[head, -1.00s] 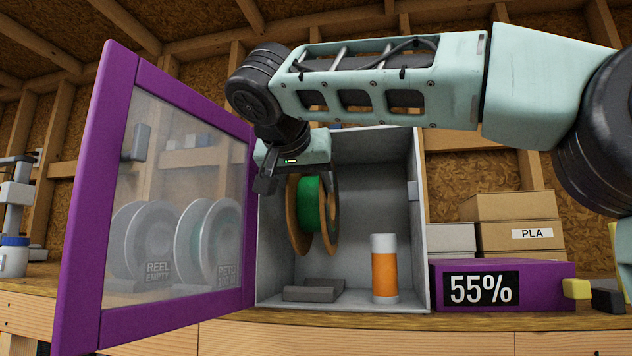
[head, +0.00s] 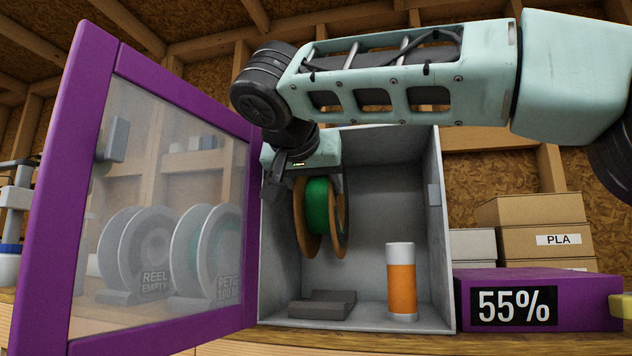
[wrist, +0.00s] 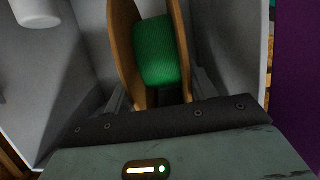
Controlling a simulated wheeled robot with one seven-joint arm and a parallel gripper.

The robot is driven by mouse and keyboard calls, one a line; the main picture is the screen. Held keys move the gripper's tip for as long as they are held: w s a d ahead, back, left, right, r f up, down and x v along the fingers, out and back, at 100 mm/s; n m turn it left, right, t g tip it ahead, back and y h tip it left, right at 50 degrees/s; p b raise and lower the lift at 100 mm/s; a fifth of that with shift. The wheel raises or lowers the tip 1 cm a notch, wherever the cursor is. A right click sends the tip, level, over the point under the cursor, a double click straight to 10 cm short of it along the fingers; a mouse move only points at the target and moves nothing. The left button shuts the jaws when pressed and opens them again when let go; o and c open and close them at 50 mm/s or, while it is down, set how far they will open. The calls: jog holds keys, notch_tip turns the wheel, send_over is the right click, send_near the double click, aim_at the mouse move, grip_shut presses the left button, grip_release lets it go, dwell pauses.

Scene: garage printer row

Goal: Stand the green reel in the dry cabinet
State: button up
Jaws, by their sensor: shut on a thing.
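The green reel (head: 318,207), green filament between brown flanges, hangs upright inside the open dry cabinet (head: 437,270). My gripper (head: 308,178) is shut on the top of the reel, near the upper left of the cabinet opening. In the wrist view the reel (wrist: 157,50) sits between the fingers (wrist: 158,95). Below it, on the cabinet floor, is a low dark grey cradle-like block (head: 322,305). A clear gap shows between the reel's bottom and this block. The contact of the fingers with the flanges is partly hidden by the wrist.
An orange canister with a white cap (head: 402,285) stands on the cabinet floor, right of the block. The purple-framed clear door (head: 180,68) is swung open to the left; two reels show through it. A purple box reading 55% (head: 590,300) and cartons (head: 520,242) stand right.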

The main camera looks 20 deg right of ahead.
aim_at(321, 215)
jog(key=shift+d+r, duration=0.1)
jog(key=shift+r, duration=0.3)
jog(key=shift+f+b, duration=1.75)
jog(key=shift+f, duration=0.75)
jog(key=shift+s, duration=0.15)
jog(key=shift+f+b, duration=0.2)
jog(key=shift+b, duration=0.15)
jog(key=shift+f+b, duration=1.15)
jog(key=shift+b, duration=0.05)
jog(key=shift+f+b, duration=0.85)
jog(key=shift+b, duration=0.25)
jog(key=o, duration=1.9)
jog(key=shift+o, duration=0.2)
